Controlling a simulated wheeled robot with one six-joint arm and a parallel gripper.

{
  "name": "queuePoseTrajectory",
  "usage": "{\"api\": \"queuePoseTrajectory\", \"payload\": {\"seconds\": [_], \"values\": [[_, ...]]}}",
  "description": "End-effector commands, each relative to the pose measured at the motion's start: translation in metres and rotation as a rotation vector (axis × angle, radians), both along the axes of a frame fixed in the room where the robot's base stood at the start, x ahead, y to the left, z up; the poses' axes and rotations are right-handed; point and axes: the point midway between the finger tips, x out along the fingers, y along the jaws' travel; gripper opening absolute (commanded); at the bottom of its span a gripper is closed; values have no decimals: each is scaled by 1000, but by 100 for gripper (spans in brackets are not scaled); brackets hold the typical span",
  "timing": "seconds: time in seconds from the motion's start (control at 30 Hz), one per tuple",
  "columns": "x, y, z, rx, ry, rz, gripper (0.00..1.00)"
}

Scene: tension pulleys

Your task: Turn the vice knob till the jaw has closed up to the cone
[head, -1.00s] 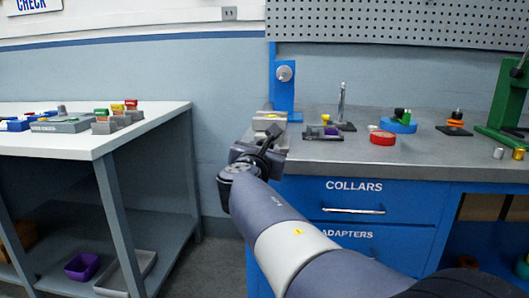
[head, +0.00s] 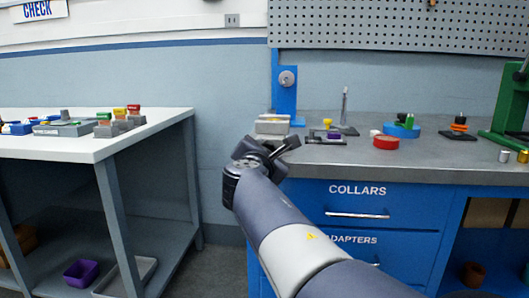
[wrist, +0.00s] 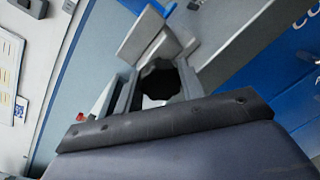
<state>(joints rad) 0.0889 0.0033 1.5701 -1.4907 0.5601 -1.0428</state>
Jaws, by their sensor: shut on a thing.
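The grey vice (head: 272,124) stands at the left end of the grey workbench; its body also shows at the top of the wrist view (wrist: 150,36). Its dark, lobed knob (wrist: 160,80) faces my wrist camera. My gripper (wrist: 159,88) is shut on the knob, with one grey finger on each side of it. In the head view my gripper (head: 268,149) is at the bench's front left edge, just in front of the vice, and hides the knob. I cannot make out the cone or the jaw gap in either view.
A blue stand (head: 287,95) with a round grey knob rises behind the vice. A small fixture with yellow and purple parts (head: 327,130) and a red disc (head: 386,142) lie to its right. A white table (head: 90,146) stands left, across a floor gap.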

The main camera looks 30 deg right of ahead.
Motion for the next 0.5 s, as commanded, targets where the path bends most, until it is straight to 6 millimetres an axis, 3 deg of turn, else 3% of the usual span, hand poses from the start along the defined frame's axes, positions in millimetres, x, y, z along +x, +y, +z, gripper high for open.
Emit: {"api": "queuePoseTrajectory", "payload": {"seconds": [0.17, 0.2, 0.43, 0.5], "values": [[0, -1, -2, 1, 4, -4, 15], [0, -1, -2, 1, 4, -4, 39], [0, 0, -2, 0, 3, -2, 58], [0, 0, -1, 0, 3, -2, 58]]}}
